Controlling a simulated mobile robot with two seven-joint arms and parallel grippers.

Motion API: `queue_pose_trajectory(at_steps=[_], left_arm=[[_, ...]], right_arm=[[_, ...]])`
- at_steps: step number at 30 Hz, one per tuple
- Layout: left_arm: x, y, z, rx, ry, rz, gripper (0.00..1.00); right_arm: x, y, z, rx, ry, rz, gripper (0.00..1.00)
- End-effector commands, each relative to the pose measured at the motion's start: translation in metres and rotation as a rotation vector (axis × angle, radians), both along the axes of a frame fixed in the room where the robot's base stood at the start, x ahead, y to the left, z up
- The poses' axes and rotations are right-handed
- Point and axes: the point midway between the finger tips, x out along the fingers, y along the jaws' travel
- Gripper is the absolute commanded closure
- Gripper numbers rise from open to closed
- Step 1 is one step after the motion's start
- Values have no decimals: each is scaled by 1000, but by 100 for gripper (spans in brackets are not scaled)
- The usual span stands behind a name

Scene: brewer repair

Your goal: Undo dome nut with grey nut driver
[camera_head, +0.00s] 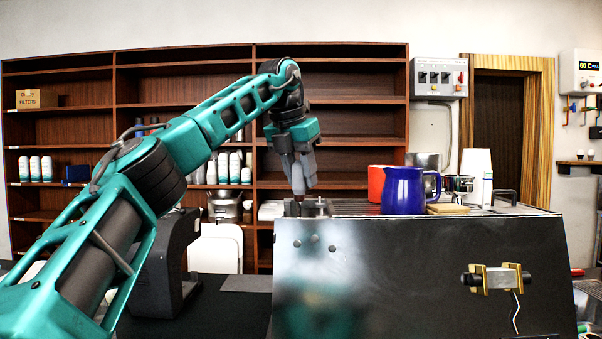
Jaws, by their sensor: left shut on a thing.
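My left gripper (295,157), at the end of the teal arm, points down above the left end of the brewer (410,270). It is shut on a grey tool, the nut driver (298,182), which hangs nearly upright with its narrow tip down. The tip is at a small metal fitting (316,207) on the brewer's top edge. I cannot tell whether the tip touches it. I cannot make out the dome nut there; it is too small or hidden behind the tip. My right gripper is out of view.
The dark front panel bears three round studs (314,239) and a brass-bracketed cylinder (497,278). Wooden shelves (350,155) stand behind.

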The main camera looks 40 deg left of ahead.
Motion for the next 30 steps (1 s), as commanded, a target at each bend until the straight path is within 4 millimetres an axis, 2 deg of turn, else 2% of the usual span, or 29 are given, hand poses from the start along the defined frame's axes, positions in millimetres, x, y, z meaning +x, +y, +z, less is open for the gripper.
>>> queue_pose_trajectory(at_steps=[25,30], left_arm=[[0,0,-8,1,0,1,100],[0,0,-9,2,0,125,100]], right_arm=[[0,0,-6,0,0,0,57],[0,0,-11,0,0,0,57]])
